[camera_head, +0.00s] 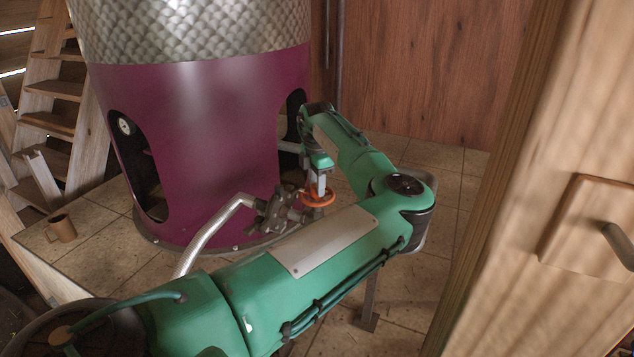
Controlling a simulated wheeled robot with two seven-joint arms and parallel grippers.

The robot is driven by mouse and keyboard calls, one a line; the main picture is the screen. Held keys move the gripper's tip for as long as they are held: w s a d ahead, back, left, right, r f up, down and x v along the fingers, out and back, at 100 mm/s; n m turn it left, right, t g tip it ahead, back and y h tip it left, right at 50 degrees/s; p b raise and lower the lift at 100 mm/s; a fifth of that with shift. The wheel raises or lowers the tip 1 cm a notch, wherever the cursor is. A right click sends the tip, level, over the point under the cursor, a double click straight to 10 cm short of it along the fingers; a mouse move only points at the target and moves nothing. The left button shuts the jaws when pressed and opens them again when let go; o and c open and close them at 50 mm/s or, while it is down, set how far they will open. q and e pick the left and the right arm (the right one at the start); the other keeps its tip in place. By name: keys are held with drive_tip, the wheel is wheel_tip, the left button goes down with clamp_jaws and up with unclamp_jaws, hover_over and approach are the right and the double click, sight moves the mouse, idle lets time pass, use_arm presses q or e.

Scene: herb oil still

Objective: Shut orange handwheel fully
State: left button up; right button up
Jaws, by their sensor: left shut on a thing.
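The orange handwheel (319,195) sits on a dark metal valve (279,209) in front of the purple still base. My left arm comes in from the lower left and bends back over to the wheel. My left gripper (318,190) points down at the wheel's middle and is shut on it. The near and left parts of the orange rim show; my forearm covers the area just in front. How far the wheel is turned cannot be told. My right gripper is not in view.
The purple still (210,140) with cut-out openings stands behind the valve. A silver hose (213,233) runs from the valve to the lower left. A wooden cabinet (560,200) closes off the right.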

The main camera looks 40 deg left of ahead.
use_arm(q)
drive_tip(key=shift+r+m+p, duration=0.15)
drive_tip(key=shift+m+p, duration=0.35)
drive_tip(key=shift+p, duration=0.15)
drive_tip(key=m+p, duration=0.8)
drive_tip(key=shift+m+p, duration=0.35)
drive_tip(key=shift+m, duration=0.05)
drive_tip(key=m+p, duration=0.5)
drive_tip(key=m, duration=0.1)
drive_tip(key=shift+m+p, duration=1.45)
drive_tip(key=shift+m, duration=0.35)
drive_tip(key=o, duration=1)
drive_tip(key=shift+c, duration=0.2)
